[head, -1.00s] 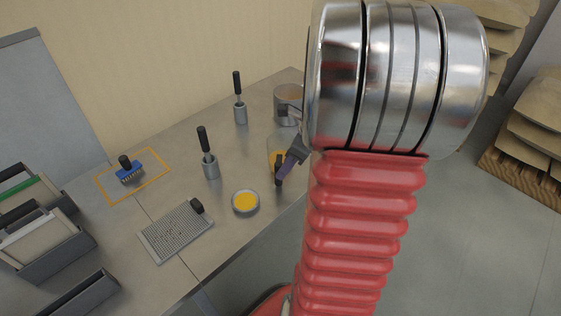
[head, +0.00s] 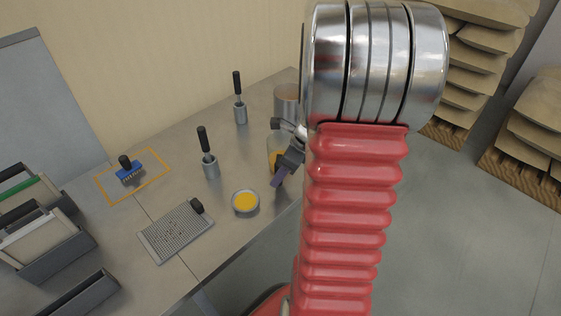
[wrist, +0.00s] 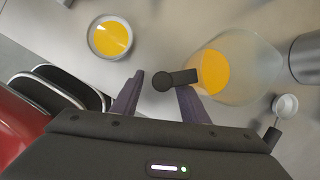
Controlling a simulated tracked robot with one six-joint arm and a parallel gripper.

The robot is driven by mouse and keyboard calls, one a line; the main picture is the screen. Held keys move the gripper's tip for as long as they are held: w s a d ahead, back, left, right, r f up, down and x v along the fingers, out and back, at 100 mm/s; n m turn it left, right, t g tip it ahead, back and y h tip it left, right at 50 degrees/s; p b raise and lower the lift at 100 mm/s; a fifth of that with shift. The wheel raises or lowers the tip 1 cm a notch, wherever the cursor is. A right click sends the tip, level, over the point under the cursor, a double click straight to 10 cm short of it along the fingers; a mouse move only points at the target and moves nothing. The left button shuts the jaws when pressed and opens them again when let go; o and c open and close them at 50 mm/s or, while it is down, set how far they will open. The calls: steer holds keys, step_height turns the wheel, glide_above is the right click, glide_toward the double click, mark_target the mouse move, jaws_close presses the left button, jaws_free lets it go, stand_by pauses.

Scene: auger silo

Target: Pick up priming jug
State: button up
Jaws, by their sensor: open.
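The priming jug (wrist: 249,66) is a translucent vessel with orange liquid in it and a dark handle (wrist: 174,79) toward my gripper. In the head view the jug (head: 275,143) stands near the bench's right edge, partly hidden by my wrist and arm. My gripper (wrist: 160,98) is open and empty. In the wrist view the handle's dark end lies between its two purple fingers, nearer the right one; I cannot tell whether they touch. In the head view my gripper (head: 279,178) is beside the jug's near side.
A round dish of orange liquid (head: 245,201) sits left of the gripper. A metal pot (head: 287,95) stands behind the jug. Stacked sacks (head: 530,130) are at right.

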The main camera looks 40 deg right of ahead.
steer(key=shift+c, duration=0.2)
jaws_close()
stand_by(0.5)
